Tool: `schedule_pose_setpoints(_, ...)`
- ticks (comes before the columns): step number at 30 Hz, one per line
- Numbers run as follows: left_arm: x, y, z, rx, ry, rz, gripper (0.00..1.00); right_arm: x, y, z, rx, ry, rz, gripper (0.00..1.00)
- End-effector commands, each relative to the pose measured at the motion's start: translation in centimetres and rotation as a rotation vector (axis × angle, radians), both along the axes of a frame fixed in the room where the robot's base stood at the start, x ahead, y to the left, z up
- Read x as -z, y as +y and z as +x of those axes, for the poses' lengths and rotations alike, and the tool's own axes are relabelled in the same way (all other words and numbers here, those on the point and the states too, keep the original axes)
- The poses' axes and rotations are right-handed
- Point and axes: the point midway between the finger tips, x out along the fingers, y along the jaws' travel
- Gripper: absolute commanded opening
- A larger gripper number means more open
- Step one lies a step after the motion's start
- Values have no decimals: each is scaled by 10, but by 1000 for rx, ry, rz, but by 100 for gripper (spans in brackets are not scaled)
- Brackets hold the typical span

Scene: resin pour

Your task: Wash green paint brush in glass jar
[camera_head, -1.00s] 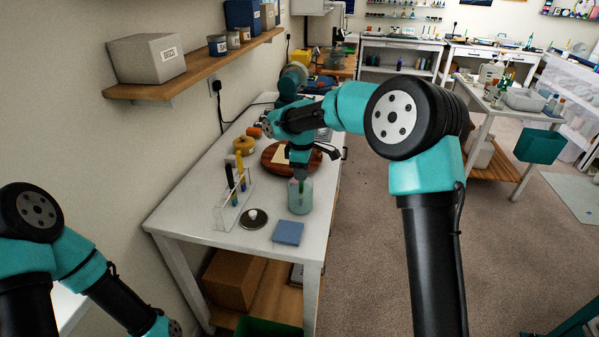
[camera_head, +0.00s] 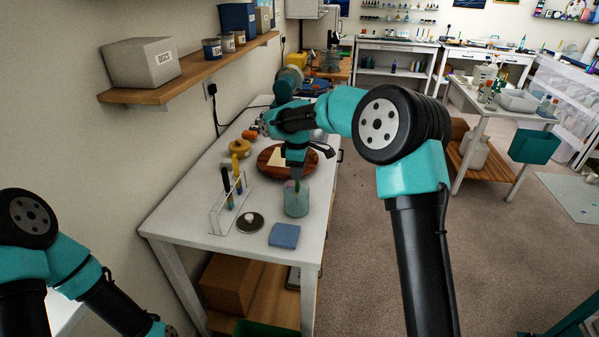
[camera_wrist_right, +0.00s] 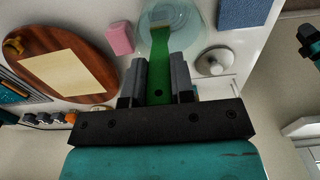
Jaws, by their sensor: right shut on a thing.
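The glass jar (camera_head: 297,204) stands on the white table, and its rim and clear wall show in the right wrist view (camera_wrist_right: 190,22). My right gripper (camera_head: 296,178) is shut on the green paint brush (camera_wrist_right: 159,55) just above the jar. The brush points down into the jar's mouth; its lower end shows inside the jar in the wrist view. I cannot tell whether the bristles touch the bottom. My left arm is at the lower left of the head view, but its gripper is out of frame.
A pink block (camera_wrist_right: 119,38) is beside the jar.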

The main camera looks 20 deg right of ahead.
Motion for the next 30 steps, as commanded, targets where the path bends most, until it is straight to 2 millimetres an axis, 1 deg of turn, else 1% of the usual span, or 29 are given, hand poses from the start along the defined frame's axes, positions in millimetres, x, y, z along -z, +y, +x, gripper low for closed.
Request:
schedule_pose_setpoints(11,0,0,0,0,0,0,43,0,1,0,0,0,1,0)
schedule_pose_setpoints(21,0,0,0,0,0,0,43,1,17,-4,-1,0,1,0)
schedule_pose_setpoints(30,0,0,0,0,0,0,43,2,19,-5,0,0,1,0)
